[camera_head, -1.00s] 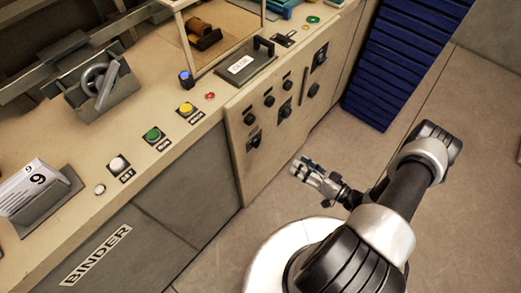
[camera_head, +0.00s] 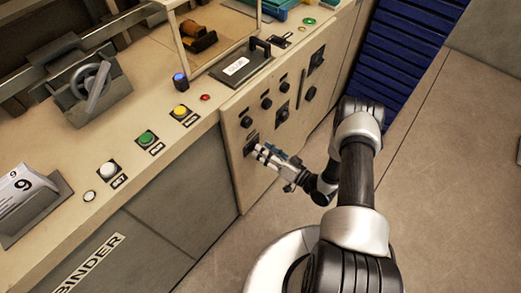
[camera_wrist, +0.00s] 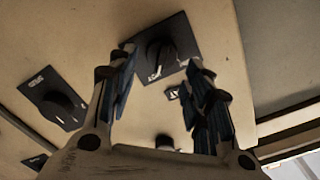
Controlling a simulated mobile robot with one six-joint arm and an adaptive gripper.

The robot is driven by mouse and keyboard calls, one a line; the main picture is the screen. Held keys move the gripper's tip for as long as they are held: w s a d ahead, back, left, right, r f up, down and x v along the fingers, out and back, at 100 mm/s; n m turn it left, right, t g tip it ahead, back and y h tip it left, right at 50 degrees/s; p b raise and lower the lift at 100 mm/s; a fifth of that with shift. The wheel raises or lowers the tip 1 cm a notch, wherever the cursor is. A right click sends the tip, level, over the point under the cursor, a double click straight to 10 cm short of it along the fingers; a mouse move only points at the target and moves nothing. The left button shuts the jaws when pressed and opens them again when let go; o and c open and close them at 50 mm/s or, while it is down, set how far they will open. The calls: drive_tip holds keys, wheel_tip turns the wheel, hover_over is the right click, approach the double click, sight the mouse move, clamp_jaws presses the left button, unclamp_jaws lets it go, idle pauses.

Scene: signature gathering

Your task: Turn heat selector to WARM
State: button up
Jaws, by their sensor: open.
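A black rotary knob on a dark square plate (camera_wrist: 178,38) sits between my fingertips in the wrist view. Small pale lettering shows on the plate, too blurred to read surely. My gripper (camera_wrist: 160,58) is open, with one finger on each side of the knob; I cannot tell whether they touch it. In the head view my gripper (camera_head: 258,151) is at the lower-left knob plate (camera_head: 251,140) on the beige front panel (camera_head: 235,165), and partly hides it. I cannot confirm from its lettering that this is the heat selector.
Another plated knob (camera_wrist: 60,106) lies left in the wrist view, and a small black knob (camera_wrist: 164,142) shows near the gripper's base. Several more knobs line the panel. Coloured buttons, including a green one (camera_head: 147,138), sit on the counter above. Blue slats (camera_head: 405,50) stand right.

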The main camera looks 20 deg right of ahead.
sight(254, 147)
drive_tip(key=shift+x, duration=1.1)
drive_tip(key=shift+c, duration=0.5)
drive_tip(key=c, duration=0.8)
